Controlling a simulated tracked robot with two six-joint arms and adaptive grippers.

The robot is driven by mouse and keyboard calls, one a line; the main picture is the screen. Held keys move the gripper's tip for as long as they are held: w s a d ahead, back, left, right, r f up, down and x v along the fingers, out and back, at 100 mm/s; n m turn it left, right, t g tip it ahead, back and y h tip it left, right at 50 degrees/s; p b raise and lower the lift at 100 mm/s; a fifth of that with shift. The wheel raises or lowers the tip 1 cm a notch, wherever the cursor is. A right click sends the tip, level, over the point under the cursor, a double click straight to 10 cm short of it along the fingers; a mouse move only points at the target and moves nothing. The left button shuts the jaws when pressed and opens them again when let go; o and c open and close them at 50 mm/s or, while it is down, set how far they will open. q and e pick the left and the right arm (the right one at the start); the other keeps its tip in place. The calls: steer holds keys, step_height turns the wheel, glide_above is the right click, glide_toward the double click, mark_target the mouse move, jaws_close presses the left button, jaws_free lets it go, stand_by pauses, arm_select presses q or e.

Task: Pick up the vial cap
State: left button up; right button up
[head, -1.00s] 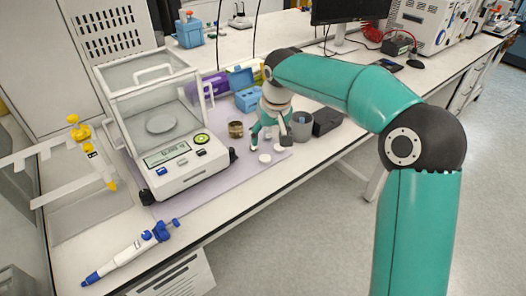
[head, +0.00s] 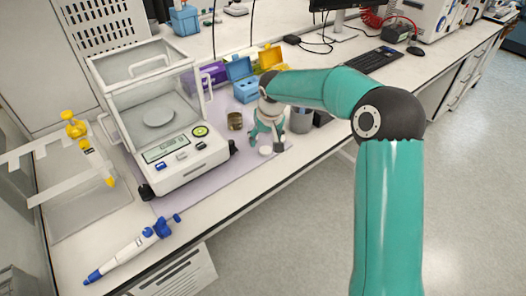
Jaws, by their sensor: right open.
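A small white disc (head: 265,150), which looks like the vial cap, lies on the pale purple mat near the bench's front edge. My right gripper (head: 266,142) is low over the mat, fingers pointing down and spread apart. Its fingertips are close to the white disc, which shows between them. I cannot tell whether they touch it. A second white disc seen earlier does not show clearly and may be hidden by a finger. My left gripper is out of view.
A balance (head: 160,125) with a glass enclosure stands left of my right gripper. A brown jar (head: 235,121) is just left of it, and a grey cup (head: 301,122) just right. Blue (head: 242,85) and yellow boxes (head: 271,59) stand behind. A pipette (head: 130,250) lies front left.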

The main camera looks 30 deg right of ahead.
mark_target(266, 150)
steer(key=x, duration=0.2)
steer(key=s+p+x, duration=0.1)
steer(key=x, duration=0.1)
steer(key=shift+w+d+f, duration=0.1)
steer(key=shift+d+f, duration=0.1)
steer(key=shift+f, duration=0.05)
steer(key=shift+w+f, duration=0.15)
steer(key=shift+f, duration=0.25)
steer(key=c, duration=0.7)
